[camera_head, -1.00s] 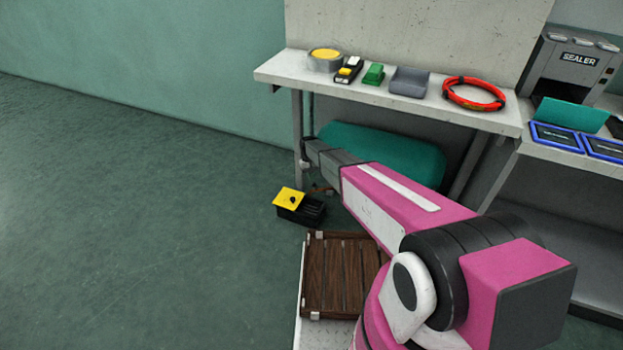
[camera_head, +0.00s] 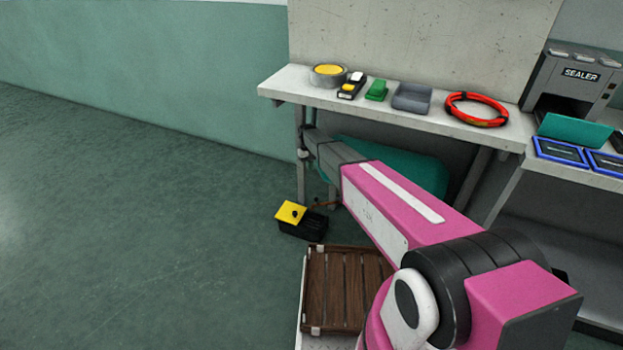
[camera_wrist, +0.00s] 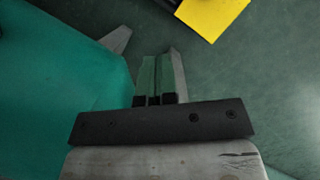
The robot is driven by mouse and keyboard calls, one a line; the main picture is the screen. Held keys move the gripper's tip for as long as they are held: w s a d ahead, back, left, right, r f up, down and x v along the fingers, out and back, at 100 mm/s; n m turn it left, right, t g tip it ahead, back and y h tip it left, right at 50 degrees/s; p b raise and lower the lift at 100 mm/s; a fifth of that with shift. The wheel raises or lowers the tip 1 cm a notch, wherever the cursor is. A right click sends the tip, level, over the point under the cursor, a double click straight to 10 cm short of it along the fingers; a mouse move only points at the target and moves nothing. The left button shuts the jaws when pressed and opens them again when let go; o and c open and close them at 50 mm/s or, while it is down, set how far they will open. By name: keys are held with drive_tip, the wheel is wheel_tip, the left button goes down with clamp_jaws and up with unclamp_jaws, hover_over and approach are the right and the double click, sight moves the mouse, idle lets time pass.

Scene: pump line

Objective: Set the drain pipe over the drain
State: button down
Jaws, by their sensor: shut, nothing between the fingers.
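My gripper (camera_wrist: 155,80) shows in the wrist view with its narrow fingers shut and empty. A teal rounded tank, wide at the left of that view (camera_wrist: 55,85), lies beside the fingers. In the head view the tank (camera_head: 410,170) is under the bench, partly behind my pink arm. A thin copper-brown piece (camera_head: 325,203), possibly the drain pipe, shows below the tank beside a black box (camera_head: 305,229). The box has a yellow top (camera_head: 291,212) with a dark round spot. I cannot tell which part is the drain. In the head view my fingers cannot be made out at the bench leg.
The bench (camera_head: 420,118) carries a tape roll (camera_head: 328,77), small green and grey items and a red cable coil (camera_head: 476,110). A sealer (camera_head: 575,80) stands at the right. A slatted wooden crate (camera_head: 345,290) sits in front. The floor at left is clear.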

drive_tip(key=s+d+f, duration=0.2)
drive_tip(key=s+f, duration=0.4)
drive_tip(key=f, duration=0.4)
drive_tip(key=shift+s+d, duration=0.2)
drive_tip(key=shift+d, duration=0.15)
drive_tip(key=shift+f, duration=0.1)
drive_tip(key=shift+s+d, duration=0.2)
drive_tip(key=shift+s, duration=0.6)
drive_tip(key=shift+w, duration=0.1)
